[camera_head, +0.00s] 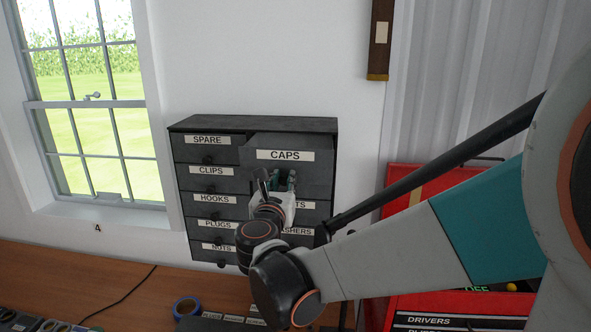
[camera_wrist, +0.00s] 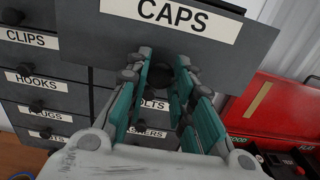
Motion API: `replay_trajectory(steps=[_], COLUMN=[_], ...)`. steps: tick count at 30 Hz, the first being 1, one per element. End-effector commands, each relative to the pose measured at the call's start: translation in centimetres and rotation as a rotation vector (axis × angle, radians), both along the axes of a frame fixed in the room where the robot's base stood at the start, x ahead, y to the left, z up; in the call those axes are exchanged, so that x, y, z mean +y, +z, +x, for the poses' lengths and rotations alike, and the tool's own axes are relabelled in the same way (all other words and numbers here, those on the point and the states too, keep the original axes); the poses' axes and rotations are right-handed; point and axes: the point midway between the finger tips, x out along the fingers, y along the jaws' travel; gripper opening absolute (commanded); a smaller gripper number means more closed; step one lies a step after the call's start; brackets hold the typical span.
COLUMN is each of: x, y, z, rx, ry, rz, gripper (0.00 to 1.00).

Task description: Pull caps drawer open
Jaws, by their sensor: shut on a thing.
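The caps drawer (camera_head: 285,156) is the top right drawer of a dark grey cabinet (camera_head: 255,124), with a white CAPS label. Its front stands out ahead of the SPARE drawer beside it, so it is partly open. In the wrist view the caps drawer (camera_wrist: 185,18) fills the top, its front jutting over the drawers below. My gripper (camera_head: 283,178) is at the lower middle of this front. In the wrist view the teal fingers of my gripper (camera_wrist: 165,72) are closed in at the drawer's knob, which they mostly hide.
The SPARE drawer (camera_head: 208,141) and the other left drawers look shut. My arm covers part of the right lower drawers. A red toolbox (camera_head: 405,181) stands right of the cabinet. A blue tape roll (camera_head: 186,307) and labelled bins lie on the wooden bench (camera_head: 90,275) in front.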

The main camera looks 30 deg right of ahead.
Motion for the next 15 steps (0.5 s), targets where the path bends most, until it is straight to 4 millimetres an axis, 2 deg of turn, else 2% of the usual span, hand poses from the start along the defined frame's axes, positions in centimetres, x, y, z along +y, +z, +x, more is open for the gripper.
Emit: replay_trajectory(steps=[3, 12, 13, 15], x=[0.64, 0.67, 0.66, 0.66], y=[0.05, 0.07, 0.07, 0.06], z=[-1.11, -1.28, -1.29, -1.29], rx=[0.001, 0.000, 0.000, 0.000], ry=[0.003, 0.002, 0.002, 0.002], rz=[-0.001, -0.001, -0.001, -0.001], gripper=[0.00, 0.00, 0.24, 0.40])
